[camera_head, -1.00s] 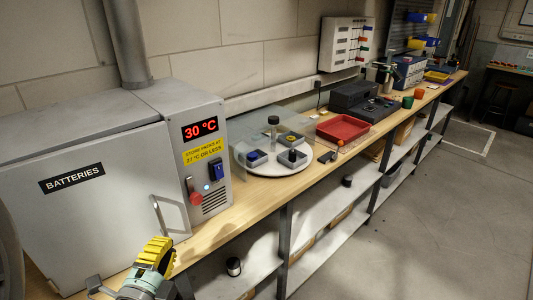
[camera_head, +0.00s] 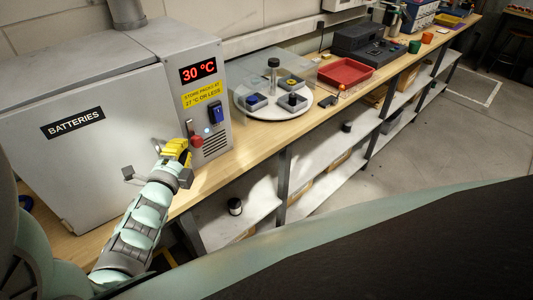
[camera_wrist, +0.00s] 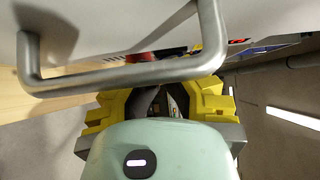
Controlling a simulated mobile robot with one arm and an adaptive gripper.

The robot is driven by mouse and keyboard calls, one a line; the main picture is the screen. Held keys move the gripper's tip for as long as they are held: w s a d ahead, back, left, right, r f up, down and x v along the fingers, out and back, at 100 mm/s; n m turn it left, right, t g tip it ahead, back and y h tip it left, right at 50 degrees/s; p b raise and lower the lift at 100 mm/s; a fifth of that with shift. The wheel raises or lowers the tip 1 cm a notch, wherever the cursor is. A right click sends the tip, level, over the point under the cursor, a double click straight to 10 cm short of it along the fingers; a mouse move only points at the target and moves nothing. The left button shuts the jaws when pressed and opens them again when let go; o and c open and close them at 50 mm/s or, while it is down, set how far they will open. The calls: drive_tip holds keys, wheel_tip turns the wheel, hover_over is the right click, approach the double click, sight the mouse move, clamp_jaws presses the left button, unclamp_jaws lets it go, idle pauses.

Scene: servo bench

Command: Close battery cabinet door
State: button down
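The battery cabinet (camera_head: 150,42) is a grey box on the left end of the bench. Its pale door (camera_head: 95,160) carries a BATTERIES label; I cannot tell whether it is fully shut or slightly ajar. My gripper (camera_head: 176,150), with yellow fingers, is at the door's right side, beside the red knob in the picture, and hides most of the handle. In the wrist view the grey bar handle (camera_wrist: 125,76) crosses close in front of my gripper (camera_wrist: 160,95). The fingers are spread, with nothing visibly clamped between them; contact with the handle is unclear.
The control panel has a 30 °C display (camera_head: 198,69), a blue switch (camera_head: 216,113) and a red knob (camera_head: 196,141). Open shelves (camera_head: 245,208) are below the bench.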

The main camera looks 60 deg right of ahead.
drive_tip(key=shift+w+d, duration=0.2)
drive_tip(key=shift+w, duration=0.2)
drive_tip(key=shift+w+f, duration=0.1)
drive_tip(key=w+t+b, duration=0.1)
drive_tip(key=w+d+n+t+y+b, duration=0.1)
drive_tip(key=w+b, duration=0.1)
drive_tip(key=shift+w+n, duration=0.15)
drive_tip(key=shift+n, duration=0.15)
drive_tip(key=shift+f, duration=0.1)
idle(0.3)
